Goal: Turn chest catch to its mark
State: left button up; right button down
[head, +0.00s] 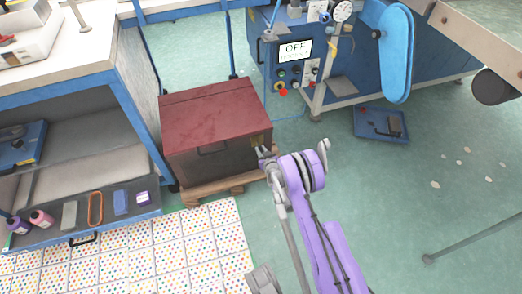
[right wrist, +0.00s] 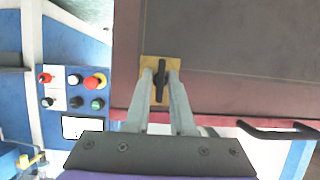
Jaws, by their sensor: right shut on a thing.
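The chest (head: 215,108) has a dark red lid and a brown-grey body, and stands on a wooden pallet with its lid closed. A brass catch plate (head: 256,140) shows on its right-hand front. In the right wrist view the plate (right wrist: 149,66) carries a black catch (right wrist: 160,80), which points along my fingers. My right gripper (right wrist: 160,86) is shut on the catch, one grey finger on each side. In the head view my right gripper (head: 264,153) reaches the chest front beside the plate. I cannot make out a mark.
A blue machine with a control panel (head: 295,72) stands behind the chest. A blue bench with an open drawer (head: 85,222) holding bottles and small items is on the left. A blue tray (head: 381,124) lies on the green floor, which is mostly free at right.

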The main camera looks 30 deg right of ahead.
jog(key=shift+p, duration=0.3)
jog(key=shift+d+f+m+t+y+b, duration=0.1)
jog(key=shift+m+t+y, duration=0.75)
jog(key=shift+m, duration=1.35)
jog(key=shift+d+f+m+t+y+b, duration=0.1)
jog(key=shift+m+t+y, duration=0.8)
jog(key=shift+m, duration=1.3)
jog(key=shift+d+m+t+y+b, duration=0.1)
jog(key=shift+m+t+y, duration=0.45)
jog(key=shift+m+y, duration=1.15)
jog(key=shift+m+h, duration=0.55)
jog(key=shift+m, duration=0.15)
jog(key=shift+a, duration=0.1)
jog(key=c, duration=1)
grip_release()
jog(key=shift+o, duration=0.2)
